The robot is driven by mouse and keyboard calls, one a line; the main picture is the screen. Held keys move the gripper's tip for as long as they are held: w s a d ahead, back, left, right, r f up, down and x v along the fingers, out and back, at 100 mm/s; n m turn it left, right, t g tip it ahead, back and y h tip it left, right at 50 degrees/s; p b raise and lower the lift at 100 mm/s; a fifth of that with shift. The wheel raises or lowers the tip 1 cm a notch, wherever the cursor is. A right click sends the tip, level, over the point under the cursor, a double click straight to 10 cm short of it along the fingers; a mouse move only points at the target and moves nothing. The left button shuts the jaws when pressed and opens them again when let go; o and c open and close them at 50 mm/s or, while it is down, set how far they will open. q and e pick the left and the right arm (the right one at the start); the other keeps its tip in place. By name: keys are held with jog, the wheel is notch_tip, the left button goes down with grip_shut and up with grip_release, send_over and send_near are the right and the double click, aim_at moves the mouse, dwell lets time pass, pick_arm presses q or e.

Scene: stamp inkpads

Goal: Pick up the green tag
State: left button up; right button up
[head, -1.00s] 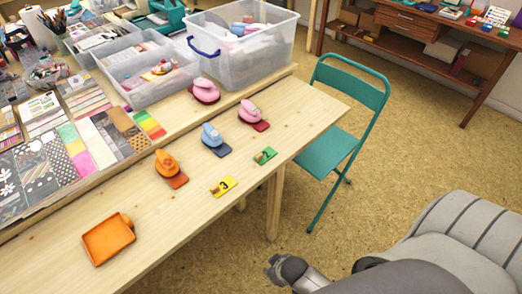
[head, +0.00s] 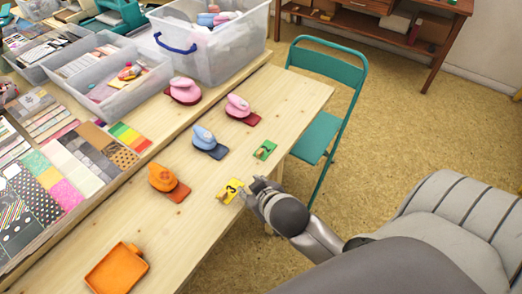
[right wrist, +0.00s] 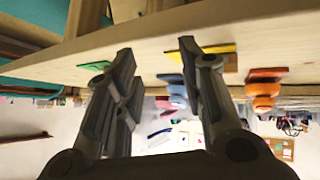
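The green tag (head: 264,150) lies flat on the wooden table near its right edge, with a small tan piece on it. It shows as a thin green strip at the left in the right wrist view (right wrist: 96,65). My right gripper (head: 253,188) is at the table edge, beside the yellow tag (head: 231,188) marked 3 and nearer the camera than the green tag. In the right wrist view my right gripper (right wrist: 155,50) has its fingers apart with nothing between them. The green tag is outside the left finger; the yellow tag (right wrist: 218,49) is by the right finger. My left gripper is out of view.
Blue (head: 205,139), orange (head: 165,181) and pink (head: 239,105) punches stand on coloured pads behind the tags. An orange tray (head: 117,268) lies at the front. Clear bins (head: 218,52) stand at the back. A teal chair (head: 318,135) stands close to the table's right side.

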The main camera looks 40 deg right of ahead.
jog(key=w+a+r+n+t+y, duration=0.25)
jog(key=w+r+t, duration=0.25)
jog(key=w+r, duration=0.3)
jog(key=w+a+r+n+t+y, duration=0.25)
jog(key=w+r+t, duration=0.25)
jog(key=r, duration=0.5)
jog(key=s+a+r+n+g+y, duration=0.1)
jog(key=a+r+n+g+y, duration=0.25)
jog(key=a+n+y, duration=0.4)
jog(key=a+r+n+g+y, duration=0.2)
jog(key=a+n+g+y, duration=0.35)
jog(key=n, duration=0.25)
jog(key=g+h, duration=1)
jog(key=h, duration=0.7)
send_over(261, 149)
jog(key=shift+n, duration=0.25)
notch_tip(261, 149, down, 19)
jog(key=shift+s, duration=0.1)
jog(key=shift+a+f+p, duration=0.1)
jog(key=shift+f+p, duration=0.3)
jog(key=shift+f, duration=2.65)
jog(key=c, duration=0.8)
